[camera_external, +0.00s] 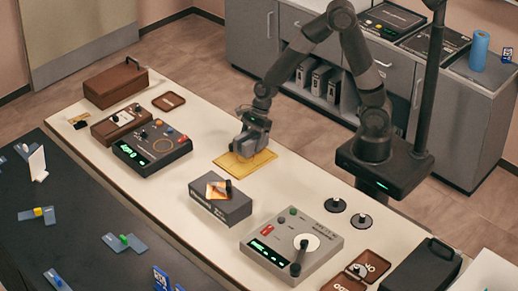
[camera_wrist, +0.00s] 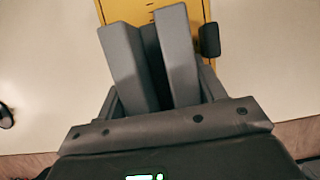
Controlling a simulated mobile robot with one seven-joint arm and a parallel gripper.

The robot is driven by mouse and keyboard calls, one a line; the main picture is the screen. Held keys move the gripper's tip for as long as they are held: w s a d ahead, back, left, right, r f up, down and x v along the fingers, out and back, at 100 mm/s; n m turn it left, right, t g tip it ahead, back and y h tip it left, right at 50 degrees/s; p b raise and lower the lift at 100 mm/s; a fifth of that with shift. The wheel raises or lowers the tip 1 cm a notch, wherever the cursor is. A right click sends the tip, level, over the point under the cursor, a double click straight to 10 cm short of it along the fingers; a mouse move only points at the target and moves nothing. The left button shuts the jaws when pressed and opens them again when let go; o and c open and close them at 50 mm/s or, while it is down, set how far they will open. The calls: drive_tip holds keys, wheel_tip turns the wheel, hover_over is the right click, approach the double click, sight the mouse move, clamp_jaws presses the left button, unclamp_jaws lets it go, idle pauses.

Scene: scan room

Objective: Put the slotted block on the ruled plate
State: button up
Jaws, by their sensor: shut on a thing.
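The ruled plate is a flat yellow plate (camera_external: 240,172) on the cream table, below my gripper; its yellow surface also shows at the top of the wrist view (camera_wrist: 112,10). My gripper (camera_external: 250,146) is low over the far side of the plate and shut on the slotted block. The block is grey (camera_wrist: 124,62), with two long walls and a dark slot between them in the wrist view. In the external view the block is hard to separate from the grey fingers. I cannot tell whether it touches the plate. The block hides part of the plate.
A dark box with an orange-topped piece (camera_external: 222,206) stands in front of the plate. A black device with a green display (camera_external: 152,148) is to the left, and a grey console with a dial (camera_external: 292,246) to the right. Bare table surrounds the plate.

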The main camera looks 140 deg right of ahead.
drive_tip(key=shift+f, duration=1.35)
drive_tip(key=o, duration=1.2)
drive_tip(key=shift+f, duration=0.15)
drive_tip(key=shift+c, duration=0.2)
drive_tip(key=v, duration=1.2)
drive_tip(key=shift+s, duration=0.1)
